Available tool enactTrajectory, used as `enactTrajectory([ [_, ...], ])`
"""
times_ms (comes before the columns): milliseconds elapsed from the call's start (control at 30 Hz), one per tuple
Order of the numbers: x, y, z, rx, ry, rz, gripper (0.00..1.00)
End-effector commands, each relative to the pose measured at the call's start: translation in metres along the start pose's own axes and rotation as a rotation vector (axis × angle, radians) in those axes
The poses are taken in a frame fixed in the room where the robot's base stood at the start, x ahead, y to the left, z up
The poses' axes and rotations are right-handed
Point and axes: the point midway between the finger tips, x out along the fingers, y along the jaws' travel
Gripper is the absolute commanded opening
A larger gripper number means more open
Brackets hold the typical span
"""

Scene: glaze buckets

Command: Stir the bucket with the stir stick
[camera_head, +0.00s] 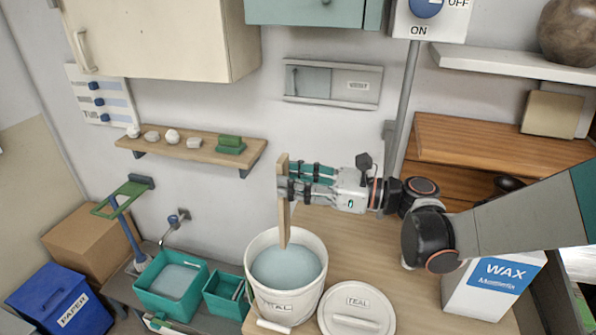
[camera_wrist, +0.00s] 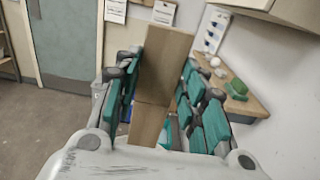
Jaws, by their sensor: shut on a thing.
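The stir stick (camera_head: 284,215) is a flat, pale wooden stick, held nearly upright. My gripper (camera_head: 284,188) is shut on its upper part. In the wrist view the stick (camera_wrist: 163,65) stands between the two teal-padded fingers of my gripper (camera_wrist: 160,100). The bucket (camera_head: 272,300) is white, labelled TEAL, and open, with pale blue-grey glaze (camera_head: 288,266) inside. The stick's lower end is over the bucket's far part, at or near the glaze surface; I cannot tell if it dips in. My gripper is above the bucket's rim.
A white lid (camera_head: 356,312) marked TEAL lies right of the bucket on the wooden counter (camera_head: 345,240). A WAX box (camera_head: 492,285) stands further right. Teal basins (camera_head: 168,290) are at left. A wall shelf (camera_head: 190,149) with small pieces is behind, left of my gripper.

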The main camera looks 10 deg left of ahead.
Motion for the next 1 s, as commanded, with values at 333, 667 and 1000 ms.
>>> enactTrajectory([
  [333,0.000,0.000,-0.023,0.000,0.001,0.000,0.04],
  [667,0.000,0.000,-0.054,0.000,0.002,0.001,0.04],
  [1000,0.000,0.000,-0.085,0.000,0.002,0.001,0.04],
])
